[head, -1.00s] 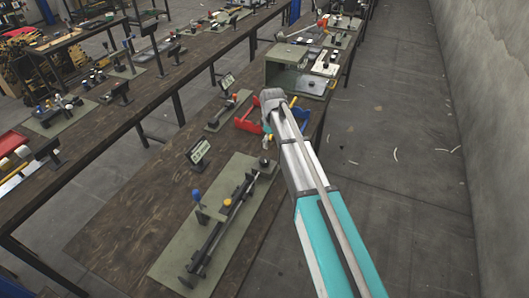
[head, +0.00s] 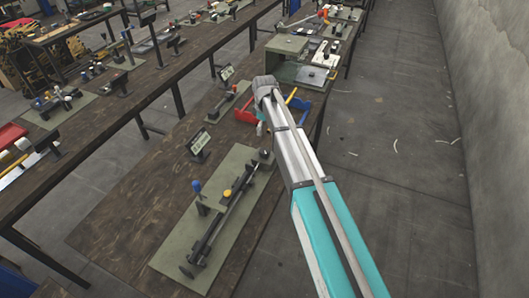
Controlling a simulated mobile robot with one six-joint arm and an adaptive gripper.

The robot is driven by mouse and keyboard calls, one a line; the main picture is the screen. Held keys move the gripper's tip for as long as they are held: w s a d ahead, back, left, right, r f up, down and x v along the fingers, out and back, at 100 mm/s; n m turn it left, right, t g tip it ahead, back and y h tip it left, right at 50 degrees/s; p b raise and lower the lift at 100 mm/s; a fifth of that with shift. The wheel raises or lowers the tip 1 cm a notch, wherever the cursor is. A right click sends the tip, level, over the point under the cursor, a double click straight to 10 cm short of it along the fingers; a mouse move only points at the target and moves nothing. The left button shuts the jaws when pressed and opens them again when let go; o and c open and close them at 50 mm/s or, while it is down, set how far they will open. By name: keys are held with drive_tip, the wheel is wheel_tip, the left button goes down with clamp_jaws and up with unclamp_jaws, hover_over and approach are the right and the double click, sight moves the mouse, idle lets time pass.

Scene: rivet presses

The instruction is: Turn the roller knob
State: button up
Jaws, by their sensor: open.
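A device with a long dark roller-like bar (head: 222,228) lies on a green-grey base plate (head: 178,255) on the near wooden table. A round black knob (head: 264,153) stands at its far end, and a small dark disc (head: 186,271) is at its near end. A blue ball-topped lever (head: 197,187) and a yellow button (head: 227,194) stand beside the bar. I cannot tell which part is the roller knob. My arm reaches from the lower right to a grey joint above the table, beyond the device.
A small dark display (head: 199,143) stands left of the device. A grey-green box machine (head: 288,45) is farther back. The table's left part is bare, and open floor lies right.

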sight(264, 150)
drive_tip(key=shift+f+b, duration=6.05)
drive_tip(key=shift+f, duration=0.25)
drive_tip(key=c, duration=1.1)
drive_tip(key=shift+c, duration=0.2)
drive_tip(key=shift+m, duration=0.5)
drive_tip(key=m, duration=0.8)
